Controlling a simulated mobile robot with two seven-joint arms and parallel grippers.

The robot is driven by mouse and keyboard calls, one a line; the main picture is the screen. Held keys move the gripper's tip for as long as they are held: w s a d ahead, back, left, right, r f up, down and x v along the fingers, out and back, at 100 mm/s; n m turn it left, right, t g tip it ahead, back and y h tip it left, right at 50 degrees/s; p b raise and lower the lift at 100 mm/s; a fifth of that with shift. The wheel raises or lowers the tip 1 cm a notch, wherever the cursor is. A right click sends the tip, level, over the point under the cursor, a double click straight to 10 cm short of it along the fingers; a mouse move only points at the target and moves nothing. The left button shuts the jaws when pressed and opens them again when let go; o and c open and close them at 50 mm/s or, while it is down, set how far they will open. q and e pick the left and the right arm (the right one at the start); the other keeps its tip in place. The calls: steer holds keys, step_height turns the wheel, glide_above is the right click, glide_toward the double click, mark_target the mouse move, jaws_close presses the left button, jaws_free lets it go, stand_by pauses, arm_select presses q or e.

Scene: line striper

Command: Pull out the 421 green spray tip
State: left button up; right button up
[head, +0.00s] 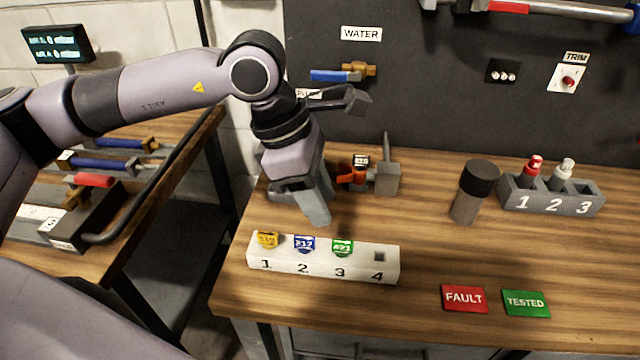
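The green spray tip marked 421 (343,246) sits upright in slot 3 of the white numbered rack (322,270) on the workbench. My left gripper (314,218) points down behind the rack, above and slightly left of the green tip, and is apart from it. No object shows in its fingers, but the angle hides whether they are spread or closed. My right gripper is not in view.
A yellow tip (268,240) and a blue tip (304,244) stand in slots 1 and 2; slot 4 looks empty. A grey-and-orange device (386,178) stands behind. A black-capped cylinder (472,190) and grey numbered holder (550,198) stand right. FAULT (464,298) and TESTED (526,303) plates lie in front.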

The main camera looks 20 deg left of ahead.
mark_target(340, 241)
arm_select(q)
steer(key=b+x, duration=0.4)
steer(key=x, duration=0.3)
steer(key=shift+f+b, duration=0.25)
steer(key=shift+b, duration=0.15)
steer(key=shift+w+d+f+b, duration=0.1)
steer(key=shift+d+f+b, duration=0.2)
steer(key=shift+f+b, duration=0.4)
steer(key=shift+b, duration=0.4)
steer(key=shift+r, duration=0.1)
jaws_close()
